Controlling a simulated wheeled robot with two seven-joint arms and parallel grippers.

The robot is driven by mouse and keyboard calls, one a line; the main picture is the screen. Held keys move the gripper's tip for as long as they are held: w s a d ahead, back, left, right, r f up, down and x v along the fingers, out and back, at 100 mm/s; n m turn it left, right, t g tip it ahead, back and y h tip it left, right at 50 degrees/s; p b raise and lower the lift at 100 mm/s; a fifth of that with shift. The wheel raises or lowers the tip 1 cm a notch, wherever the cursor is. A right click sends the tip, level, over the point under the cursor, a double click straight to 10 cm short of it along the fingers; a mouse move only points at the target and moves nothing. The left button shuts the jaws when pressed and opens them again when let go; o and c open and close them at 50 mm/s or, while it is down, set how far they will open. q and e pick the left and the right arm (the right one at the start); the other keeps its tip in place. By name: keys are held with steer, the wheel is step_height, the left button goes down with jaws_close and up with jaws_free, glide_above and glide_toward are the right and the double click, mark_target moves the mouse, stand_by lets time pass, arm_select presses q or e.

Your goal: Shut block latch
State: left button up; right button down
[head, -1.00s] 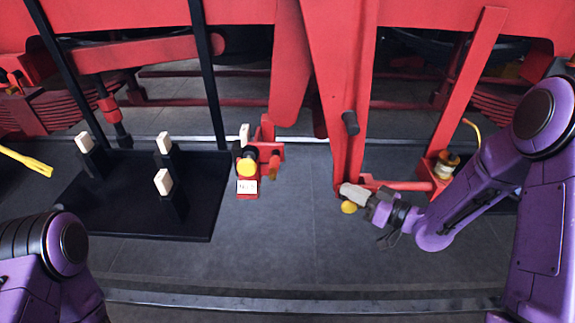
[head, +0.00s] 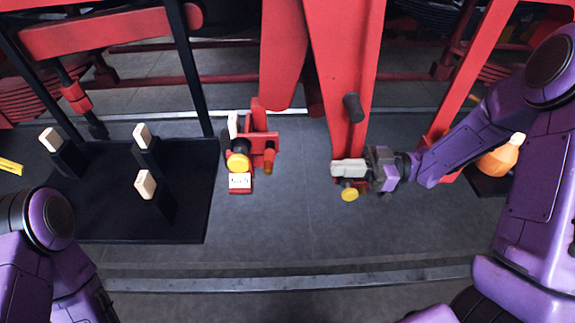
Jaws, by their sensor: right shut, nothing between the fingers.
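My right gripper (head: 345,169) is at the foot of the red hanging beam (head: 343,90), its pale fingers pointing left and together. A yellow knob (head: 349,194) is just below the fingers; I cannot tell whether they touch. Parts behind the gripper are hidden, and I cannot make out the latch's position there. Left of it, a red fixture (head: 262,140) has a second yellow knob (head: 238,161), a white block (head: 233,124) and a tan-tipped lever (head: 269,160). My left arm is at the lower left; its gripper is out of view.
A black tray (head: 115,225) at left carries pale blocks (head: 146,184) on black posts. An orange lamp-like object (head: 498,158) is beside my right arm. A metal rail (head: 300,284) crosses the front. Grey floor between fixture and beam is clear.

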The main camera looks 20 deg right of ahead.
steer(key=p, duration=0.4)
glide_toward(269, 164)
steer(key=a, duration=0.6)
steer(key=shift+w+a+f, duration=0.1)
steer(key=shift+w+f, duration=0.35)
